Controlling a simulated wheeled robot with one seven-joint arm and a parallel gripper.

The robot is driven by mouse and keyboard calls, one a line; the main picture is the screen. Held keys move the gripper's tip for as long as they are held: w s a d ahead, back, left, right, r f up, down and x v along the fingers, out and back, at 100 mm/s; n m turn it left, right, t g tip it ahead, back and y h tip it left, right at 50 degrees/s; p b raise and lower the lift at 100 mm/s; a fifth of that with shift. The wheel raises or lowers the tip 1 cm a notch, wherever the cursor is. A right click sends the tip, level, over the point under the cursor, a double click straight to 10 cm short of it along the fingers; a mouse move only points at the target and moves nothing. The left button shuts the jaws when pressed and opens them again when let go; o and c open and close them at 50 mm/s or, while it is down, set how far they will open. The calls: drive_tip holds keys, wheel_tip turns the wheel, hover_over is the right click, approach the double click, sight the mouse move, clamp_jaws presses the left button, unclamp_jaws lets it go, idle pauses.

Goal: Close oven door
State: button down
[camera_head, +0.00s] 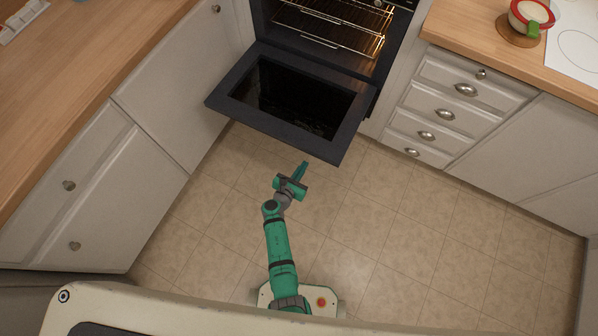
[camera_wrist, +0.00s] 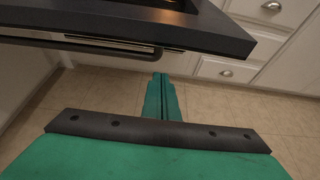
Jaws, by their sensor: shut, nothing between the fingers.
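The oven door (camera_head: 345,134) is black with a dark glass pane and hangs folded down, wide open, in front of the lit oven cavity (camera_head: 335,28). In the wrist view the door's edge (camera_wrist: 225,34) crosses the top of the picture, with its underside showing below. My gripper (camera_head: 304,166) is green and shut, with nothing held. It sits just in front of the door's outer edge in the head view. In the wrist view my fingertips (camera_wrist: 160,76) appear below the door's edge. I cannot tell whether they touch it.
Wire racks (camera_head: 330,12) are inside the oven. Drawers (camera_head: 445,112) stand to the right and a cabinet (camera_head: 180,90) to the left, under wooden counters. A red-rimmed pot (camera_head: 531,14) is on the right counter. The tiled floor (camera_head: 400,240) is clear.

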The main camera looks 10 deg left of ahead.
drive_tip(key=w+r, duration=0.1)
drive_tip(key=w+d+r, duration=0.1)
drive_tip(key=r, duration=0.1)
drive_tip(key=shift+w, duration=0.25)
idle(0.5)
drive_tip(key=shift+w, duration=0.1)
